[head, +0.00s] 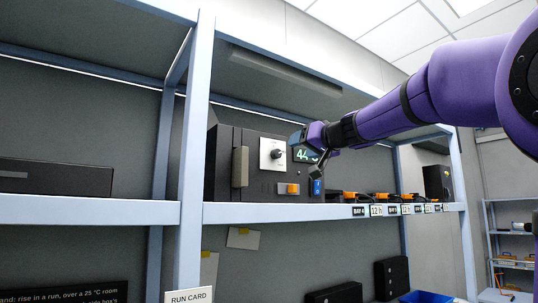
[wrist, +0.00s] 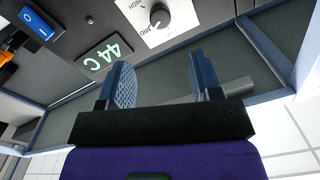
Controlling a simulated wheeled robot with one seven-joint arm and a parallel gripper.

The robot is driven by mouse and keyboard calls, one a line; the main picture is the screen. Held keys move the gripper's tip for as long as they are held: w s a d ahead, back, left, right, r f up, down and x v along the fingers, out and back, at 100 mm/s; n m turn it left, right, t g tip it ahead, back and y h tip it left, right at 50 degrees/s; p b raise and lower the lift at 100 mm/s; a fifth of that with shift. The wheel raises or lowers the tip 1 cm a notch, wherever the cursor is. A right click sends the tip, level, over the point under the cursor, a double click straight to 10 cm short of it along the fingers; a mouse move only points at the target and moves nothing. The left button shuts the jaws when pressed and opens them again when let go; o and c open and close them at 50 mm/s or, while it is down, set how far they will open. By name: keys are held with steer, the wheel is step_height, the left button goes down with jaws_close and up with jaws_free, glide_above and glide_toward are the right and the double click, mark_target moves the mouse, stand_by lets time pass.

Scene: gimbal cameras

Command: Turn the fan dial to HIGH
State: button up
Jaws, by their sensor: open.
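The fan dial (head: 277,154) is a dark round knob on a white plate on the front of a dark box on the shelf. In the wrist view the dial (wrist: 159,17) shows at the top, with MID and HIGH printed beside it. A pale mark on the knob seems to point towards MID, but it is small. My gripper (head: 298,140) is just right of and above the dial in the head view, partly covering the green 44 C display (wrist: 106,56). In the wrist view my gripper (wrist: 163,72) has its two blue fingers apart with nothing between them, clear of the dial.
Several orange-and-black items stand along the shelf (head: 260,212) to the right. A blue-grey upright (head: 194,150) stands left of the box.

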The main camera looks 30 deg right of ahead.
mark_target(278, 153)
steer(key=w, duration=1)
steer(key=shift+w+a+f, duration=0.1)
steer(key=shift+w+a, duration=0.15)
steer(key=shift+a, duration=0.15)
steer(key=c, duration=0.9)
